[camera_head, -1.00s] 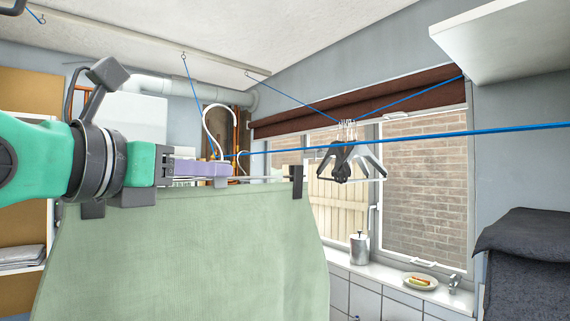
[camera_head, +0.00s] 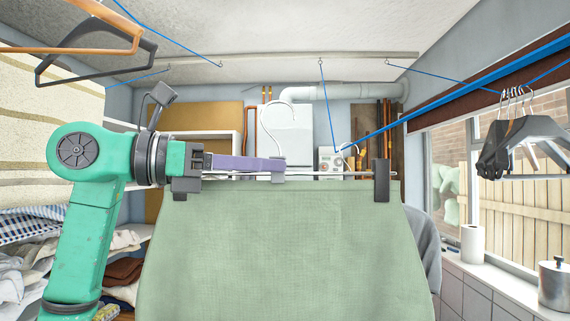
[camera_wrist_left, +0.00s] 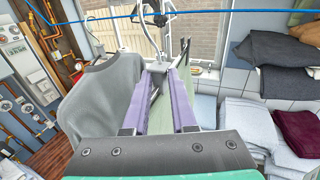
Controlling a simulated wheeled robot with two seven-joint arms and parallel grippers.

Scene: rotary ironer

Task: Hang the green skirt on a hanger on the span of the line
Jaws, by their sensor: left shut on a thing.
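The green skirt (camera_head: 290,250) hangs upright from a clip hanger (camera_head: 340,175) in the middle of the head view. A dark clip (camera_head: 382,181) grips its waistband at the right. My left gripper (camera_head: 272,166) is shut on the hanger near the base of its white hook (camera_head: 276,118). The hook points up and looks free. The blue line (camera_head: 460,92) runs from behind the hanger to the upper right. In the left wrist view the line (camera_wrist_left: 90,20) crosses the top near the hook; I cannot tell whether they touch. My right gripper is out of view.
Several hangers (camera_head: 520,140) hang together by the window at right. Two more hangers (camera_head: 95,45) hang at upper left. A grey garment (camera_wrist_left: 95,100) hangs close beside the skirt. Folded cloths (camera_head: 30,255) fill shelves at left. A paper roll (camera_head: 472,244) stands on the sill.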

